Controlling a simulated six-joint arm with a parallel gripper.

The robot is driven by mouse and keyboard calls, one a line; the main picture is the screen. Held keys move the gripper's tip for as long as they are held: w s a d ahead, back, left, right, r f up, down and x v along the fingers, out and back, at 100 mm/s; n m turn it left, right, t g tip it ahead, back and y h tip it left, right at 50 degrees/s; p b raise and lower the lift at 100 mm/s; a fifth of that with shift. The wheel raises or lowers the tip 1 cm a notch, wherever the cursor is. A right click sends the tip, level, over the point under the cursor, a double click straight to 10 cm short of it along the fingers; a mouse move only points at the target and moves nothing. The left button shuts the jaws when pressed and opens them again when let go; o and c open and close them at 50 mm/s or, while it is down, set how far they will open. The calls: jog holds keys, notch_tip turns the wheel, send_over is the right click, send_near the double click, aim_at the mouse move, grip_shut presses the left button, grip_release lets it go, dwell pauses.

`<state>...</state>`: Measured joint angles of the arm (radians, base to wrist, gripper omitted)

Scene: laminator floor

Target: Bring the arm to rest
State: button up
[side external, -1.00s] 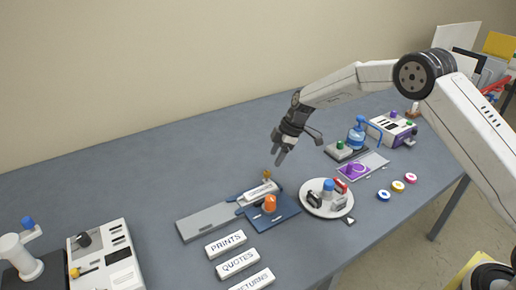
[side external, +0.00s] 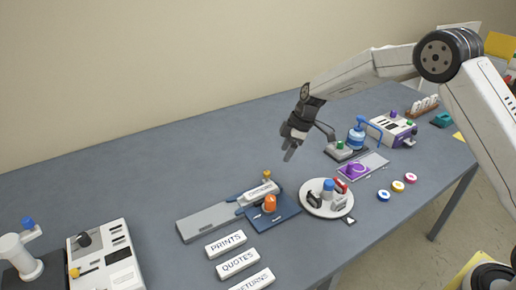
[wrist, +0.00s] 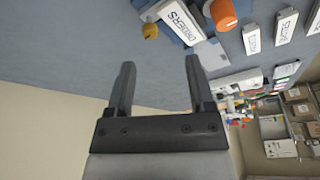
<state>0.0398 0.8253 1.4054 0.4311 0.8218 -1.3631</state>
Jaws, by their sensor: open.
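My gripper (side external: 291,152) hangs in the air above the grey table (side external: 130,180), left of the blue-handled press. In the wrist view my gripper (wrist: 158,70) shows two dark fingers spread apart with nothing between them. No object touches the fingers. My arm reaches in from the right, bent at the elbow.
Below are a round white tray (side external: 312,210) with small items, a blue board (side external: 285,214) with an orange knob (side external: 270,203), and a blue-handled press (side external: 356,138). Label blocks such as PRINTS (side external: 225,244) lie in front. A white machine (side external: 104,262) stands left. The table's back left is clear.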

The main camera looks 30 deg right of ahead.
jog(key=s+d+r+m+h, duration=0.1)
jog(key=s+m, duration=0.5)
jog(key=s, duration=0.8)
jog(key=s+d+r+m+t+h, duration=0.1)
jog(key=s+m, duration=0.5)
jog(key=s, duration=0.8)
jog(key=shift+s+d+r+h, duration=0.25)
jog(key=shift+d+r+h, duration=0.35)
jog(key=shift+r+h, duration=0.1)
